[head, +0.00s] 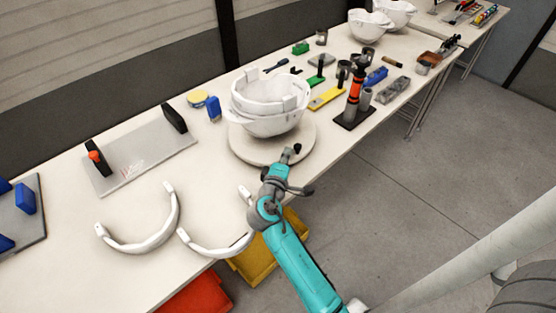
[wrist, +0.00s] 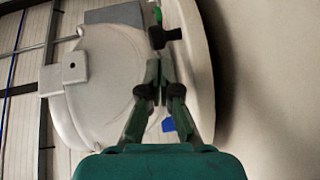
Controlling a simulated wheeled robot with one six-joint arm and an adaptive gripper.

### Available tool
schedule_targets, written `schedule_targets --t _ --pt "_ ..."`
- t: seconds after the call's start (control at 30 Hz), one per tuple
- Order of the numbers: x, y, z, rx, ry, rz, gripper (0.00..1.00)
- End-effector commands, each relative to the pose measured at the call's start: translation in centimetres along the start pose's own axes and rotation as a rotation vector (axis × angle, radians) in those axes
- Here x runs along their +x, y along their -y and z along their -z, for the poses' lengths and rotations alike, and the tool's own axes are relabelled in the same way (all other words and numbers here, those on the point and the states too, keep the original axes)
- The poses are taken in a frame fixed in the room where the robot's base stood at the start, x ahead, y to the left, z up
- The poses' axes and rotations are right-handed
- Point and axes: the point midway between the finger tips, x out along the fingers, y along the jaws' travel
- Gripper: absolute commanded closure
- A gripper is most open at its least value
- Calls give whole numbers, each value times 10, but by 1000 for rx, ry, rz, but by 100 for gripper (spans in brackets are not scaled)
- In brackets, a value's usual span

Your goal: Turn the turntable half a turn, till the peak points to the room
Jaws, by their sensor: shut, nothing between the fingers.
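The round pale turntable (head: 245,148) sits on the bench near its front edge. A white helmet shell (head: 268,122) stands on it, and a lip of it juts to the left; I cannot tell for sure that this is the peak. A dark knob (head: 297,148) stands at the turntable's front edge. My gripper (head: 289,156) is shut and empty at that edge, close beside the knob. In the wrist view, my gripper's tips (wrist: 158,70) are together just below the dark knob (wrist: 172,37), with the helmet shell (wrist: 105,85) to the left. Contact with the knob is unclear.
White curved bands (head: 150,240) lie on the bench at left, beside a grey plate (head: 145,155) with black end blocks. A black and orange upright tool (head: 354,95) stands right of the turntable. Yellow (head: 255,262) and red (head: 200,297) bins sit below the bench edge.

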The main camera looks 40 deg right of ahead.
Motion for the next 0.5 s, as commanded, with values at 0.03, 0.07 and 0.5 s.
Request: schedule_targets --t 0.03,0.07,0.5 --pt "3 0 -4 0 2 0 100" --pt "4 0 -4 0 1 0 100" --pt "7 0 -7 0 -1 0 100"
